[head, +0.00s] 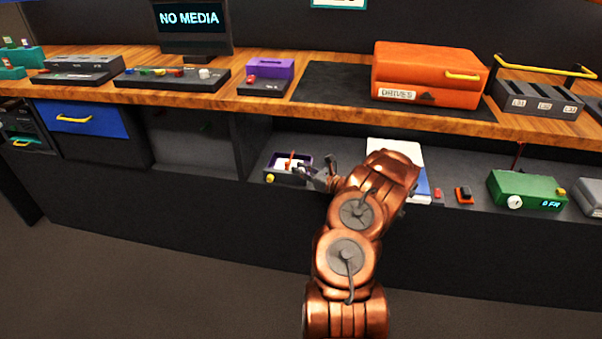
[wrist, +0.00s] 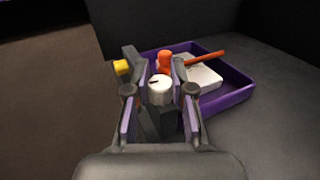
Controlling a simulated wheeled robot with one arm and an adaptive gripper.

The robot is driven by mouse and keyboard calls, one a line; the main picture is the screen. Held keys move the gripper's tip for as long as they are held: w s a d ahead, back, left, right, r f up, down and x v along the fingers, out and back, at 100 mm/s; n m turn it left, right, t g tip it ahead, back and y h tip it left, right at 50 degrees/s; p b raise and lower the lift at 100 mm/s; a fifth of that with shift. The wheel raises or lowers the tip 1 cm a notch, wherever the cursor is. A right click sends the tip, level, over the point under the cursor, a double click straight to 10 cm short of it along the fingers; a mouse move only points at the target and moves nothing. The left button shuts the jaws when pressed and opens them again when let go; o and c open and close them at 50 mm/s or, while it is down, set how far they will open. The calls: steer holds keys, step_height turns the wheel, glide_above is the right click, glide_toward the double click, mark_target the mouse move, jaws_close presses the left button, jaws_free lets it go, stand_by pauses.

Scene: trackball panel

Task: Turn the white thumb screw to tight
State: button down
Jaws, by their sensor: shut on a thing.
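The white thumb screw (wrist: 160,90) shows in the wrist view as a round white knob with a dark mark on its top, set on a dark block. My gripper (wrist: 159,84) is shut on it, with one finger at each side. In the head view my gripper (head: 322,178) is at the lower shelf, beside the small dark device with the yellow knob. I cannot make out the thumb screw there.
A purple tray (wrist: 238,97) with a white item and an orange stick lies just behind the screw. A yellow knob (wrist: 121,67) is close at left. A green box (head: 527,188) stands farther right on the shelf. The wooden counter (head: 340,115) overhangs the shelf.

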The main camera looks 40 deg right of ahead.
steer(key=shift+a+f+m+h+b, duration=0.1)
steer(key=shift+m+h+b, duration=0.65)
steer(key=shift+h+b, duration=0.35)
steer(key=shift+f+m+h+b, duration=0.1)
steer(key=shift+m+h+b, duration=0.65)
steer(key=shift+h, duration=0.55)
steer(key=shift+r+m+h, duration=0.2)
steer(key=shift+m+h, duration=0.5)
steer(key=shift+h, duration=0.4)
steer(key=m+g+h+p, duration=0.1)
steer(key=m+h+p, duration=0.1)
steer(key=h, duration=0.1)
steer(key=shift+r+p, duration=0.2)
steer(key=shift+p, duration=0.15)
steer(key=shift+f+m+g+h+p, duration=0.1)
steer(key=shift+m+g+h+p, duration=0.45)
steer(key=shift+h+p, duration=0.4)
steer(key=shift+m+h+p, duration=0.25)
steer(key=shift+m+p, duration=0.1)
steer(key=shift+p, duration=0.2)
steer(key=c, duration=1)
jaws_free()
steer(key=shift+f, duration=0.1)
